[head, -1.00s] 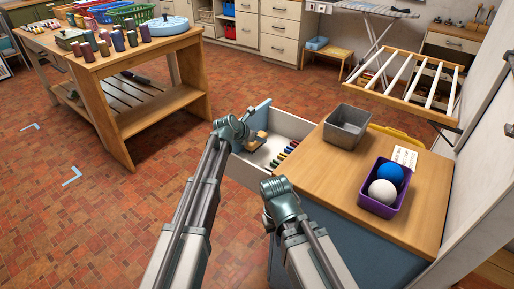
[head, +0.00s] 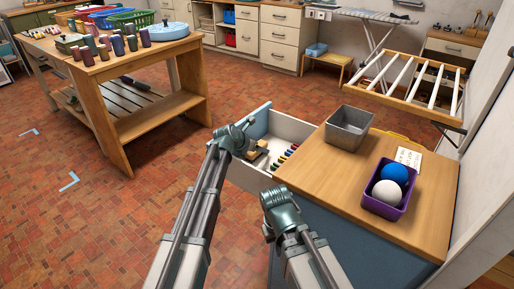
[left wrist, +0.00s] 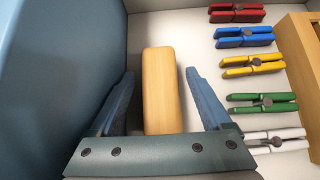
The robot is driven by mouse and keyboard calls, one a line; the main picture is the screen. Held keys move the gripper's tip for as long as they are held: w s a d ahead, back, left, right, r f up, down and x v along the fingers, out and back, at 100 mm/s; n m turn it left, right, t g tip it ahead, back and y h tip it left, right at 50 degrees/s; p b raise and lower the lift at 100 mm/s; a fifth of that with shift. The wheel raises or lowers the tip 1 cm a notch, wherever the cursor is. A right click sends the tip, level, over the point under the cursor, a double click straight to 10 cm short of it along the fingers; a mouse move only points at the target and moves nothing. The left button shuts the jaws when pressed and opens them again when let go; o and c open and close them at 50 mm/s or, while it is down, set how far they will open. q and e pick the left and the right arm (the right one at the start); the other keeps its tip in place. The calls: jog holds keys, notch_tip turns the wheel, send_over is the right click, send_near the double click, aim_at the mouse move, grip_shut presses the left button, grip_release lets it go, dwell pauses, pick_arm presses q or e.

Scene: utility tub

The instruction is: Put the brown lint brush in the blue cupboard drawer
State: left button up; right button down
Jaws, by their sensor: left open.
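The brown lint brush (left wrist: 160,100) shows in the left wrist view as a long, light wooden block on the white floor of the open drawer (left wrist: 185,25). My left gripper (left wrist: 160,72) is open, one finger on each side of it, with gaps visible. In the head view the brush (head: 257,150) is a small tan shape beside my left gripper (head: 247,152), inside the pulled-out drawer (head: 292,128) of the blue cupboard (head: 345,245). My right gripper (head: 269,234) is in front of the cupboard, below the drawer; its fingers are mostly hidden.
Several coloured pegs (left wrist: 252,66) lie in the drawer, right of the brush. The blue drawer front (left wrist: 60,70) stands close on the left. On the cupboard top are a grey tub (head: 348,128) and a purple box (head: 385,207) with two balls. Floor on the left is clear.

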pick_arm(q)
jog(key=shift+r, duration=0.15)
jog(key=shift+s+a+r+p, duration=0.1)
jog(key=shift+s+r+p, duration=0.1)
jog(key=shift+p, duration=0.15)
jog(key=p+v, duration=0.7)
jog(key=v, duration=0.4)
jog(key=shift+p, duration=0.3)
jog(key=shift+s+a, duration=0.1)
